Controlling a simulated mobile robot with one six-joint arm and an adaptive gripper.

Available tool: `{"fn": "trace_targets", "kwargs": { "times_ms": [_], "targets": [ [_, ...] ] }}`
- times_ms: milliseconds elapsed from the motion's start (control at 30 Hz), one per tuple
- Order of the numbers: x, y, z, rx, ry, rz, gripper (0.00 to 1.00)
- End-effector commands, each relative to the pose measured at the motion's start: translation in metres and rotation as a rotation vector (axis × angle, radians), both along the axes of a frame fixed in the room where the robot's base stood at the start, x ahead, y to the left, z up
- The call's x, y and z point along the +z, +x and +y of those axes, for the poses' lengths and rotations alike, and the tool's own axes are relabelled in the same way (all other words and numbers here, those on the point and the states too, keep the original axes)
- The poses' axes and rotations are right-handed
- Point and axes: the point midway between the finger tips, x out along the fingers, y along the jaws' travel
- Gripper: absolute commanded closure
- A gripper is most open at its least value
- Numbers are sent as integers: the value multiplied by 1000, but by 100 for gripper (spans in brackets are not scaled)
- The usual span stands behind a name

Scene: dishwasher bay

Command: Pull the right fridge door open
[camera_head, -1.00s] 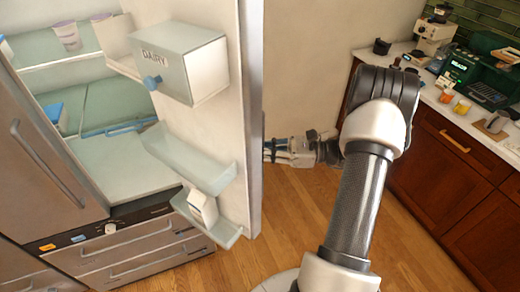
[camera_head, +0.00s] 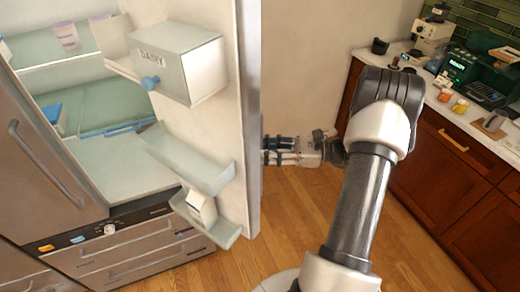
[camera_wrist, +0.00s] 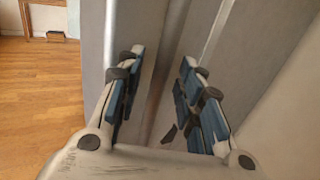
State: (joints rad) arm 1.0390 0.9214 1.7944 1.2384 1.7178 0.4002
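The right fridge door (camera_head: 247,110) stands wide open in the head view, nearly edge-on, its inner face with bins turned left. My gripper (camera_head: 265,150) is on the door's outer side, fingers pointing left at it; the door edge partly hides the fingertips. In the wrist view, my gripper (camera_wrist: 160,75) has its two blue-padded fingers spread apart in front of the door's grey outer face (camera_wrist: 265,60). A long upright bar, seemingly the handle (camera_wrist: 218,28), runs down behind the right finger. I cannot tell whether the fingers touch it.
The open door carries a dairy box (camera_head: 178,65) and lower bins (camera_head: 190,160). A counter (camera_head: 450,105) with coffee machines stands at right. Wooden floor (camera_head: 300,215) between is clear.

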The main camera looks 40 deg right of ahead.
Motion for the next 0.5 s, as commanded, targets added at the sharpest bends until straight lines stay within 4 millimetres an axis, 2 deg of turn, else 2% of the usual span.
{"fn": "trace_targets", "kwargs": {
  "times_ms": [300,500],
  "targets": [
    [-1,-43,-54,-5,0,0,66],
    [0,-60,-74,-2,1,1,66]
  ]
}}
